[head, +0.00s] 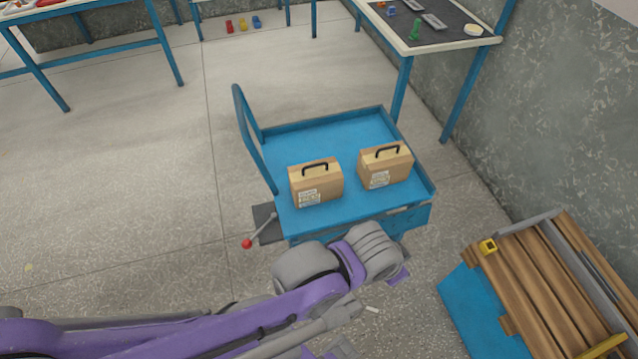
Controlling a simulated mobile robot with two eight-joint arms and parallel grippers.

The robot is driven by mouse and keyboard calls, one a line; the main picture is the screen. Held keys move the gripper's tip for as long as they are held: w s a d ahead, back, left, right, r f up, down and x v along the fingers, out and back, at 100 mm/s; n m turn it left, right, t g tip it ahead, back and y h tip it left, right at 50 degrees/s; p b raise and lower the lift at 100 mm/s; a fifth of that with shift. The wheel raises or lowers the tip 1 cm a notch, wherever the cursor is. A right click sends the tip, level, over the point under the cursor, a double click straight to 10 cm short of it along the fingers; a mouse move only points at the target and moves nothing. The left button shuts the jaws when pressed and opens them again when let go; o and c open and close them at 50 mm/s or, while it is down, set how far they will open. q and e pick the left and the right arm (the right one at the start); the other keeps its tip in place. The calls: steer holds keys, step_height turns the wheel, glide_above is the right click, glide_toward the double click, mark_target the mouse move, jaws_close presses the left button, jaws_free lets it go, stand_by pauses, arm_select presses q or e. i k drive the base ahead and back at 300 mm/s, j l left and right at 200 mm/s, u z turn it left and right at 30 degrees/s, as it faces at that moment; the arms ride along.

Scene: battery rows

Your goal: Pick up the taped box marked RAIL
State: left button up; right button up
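Two tan cardboard boxes with black top handles stand upright on a blue cart (345,150). The left box (325,184) and the right box (396,168) each have a white label on the front. The print is too small to read surely, so I cannot tell which is marked RAIL. My purple and grey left arm comes in from the lower left and bends in front of the cart, apart from both boxes. What seems to be my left gripper (362,309) is low beside the arm, its fingers unclear. My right gripper is not in view.
The cart has a raised handle bar (252,135) at left and a red-knobbed lever (247,243). A wooden-slatted stand (545,275) is at lower right. A table (478,42) stands behind the cart, close to the right wall. Open floor (120,170) lies to the left.

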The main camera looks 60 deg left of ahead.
mark_target(380, 165)
steer(key=k+l+u, duration=0.1)
steer(key=u, duration=1.45)
steer(key=k+j, duration=0.4)
